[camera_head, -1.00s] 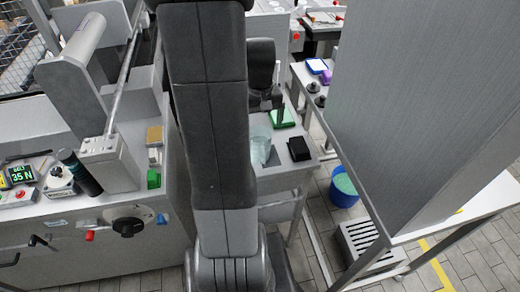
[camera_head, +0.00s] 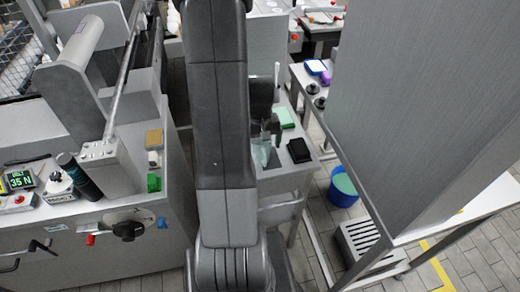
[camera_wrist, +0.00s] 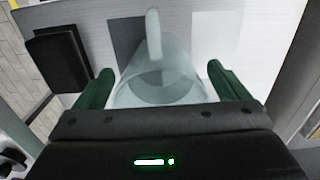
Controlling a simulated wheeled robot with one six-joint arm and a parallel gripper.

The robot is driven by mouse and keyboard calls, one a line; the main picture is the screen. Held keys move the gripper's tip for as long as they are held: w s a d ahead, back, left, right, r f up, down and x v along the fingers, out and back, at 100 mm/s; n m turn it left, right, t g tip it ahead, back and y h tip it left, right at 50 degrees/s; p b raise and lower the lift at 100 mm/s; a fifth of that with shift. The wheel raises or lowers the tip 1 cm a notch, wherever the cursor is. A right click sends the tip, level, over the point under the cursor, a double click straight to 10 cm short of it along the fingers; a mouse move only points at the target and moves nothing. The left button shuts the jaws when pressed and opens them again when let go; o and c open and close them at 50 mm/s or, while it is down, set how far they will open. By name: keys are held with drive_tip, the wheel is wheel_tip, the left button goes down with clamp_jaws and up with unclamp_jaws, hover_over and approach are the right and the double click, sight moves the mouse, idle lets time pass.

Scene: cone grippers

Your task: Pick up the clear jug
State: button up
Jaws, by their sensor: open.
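The clear jug (camera_wrist: 165,72) stands on the table in the wrist view, with its pale handle pointing away from my gripper. In the head view only part of the jug (camera_head: 261,153) shows, beside and below my gripper; my arm hides the rest. My gripper (camera_wrist: 160,82) is open, with one green finger on each side of the jug's near part. A gap shows between each finger and the jug's side. From above I cannot tell how far down the fingers reach.
A black block (camera_wrist: 62,62) lies left of the jug in the wrist view. In the head view a green item (camera_head: 284,118) lies behind it on the same small table. A blue bucket (camera_head: 343,187) stands on the floor to the right. A large grey panel (camera_head: 425,100) fills the right side.

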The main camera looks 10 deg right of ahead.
drive_tip(key=shift+c, duration=0.4)
drive_tip(key=c, duration=1.2)
drive_tip(key=shift+o, duration=0.2)
drive_tip(key=shift+r, duration=0.2)
wheel_tip(320, 180, up, 10)
drive_tip(key=shift+f, duration=0.25)
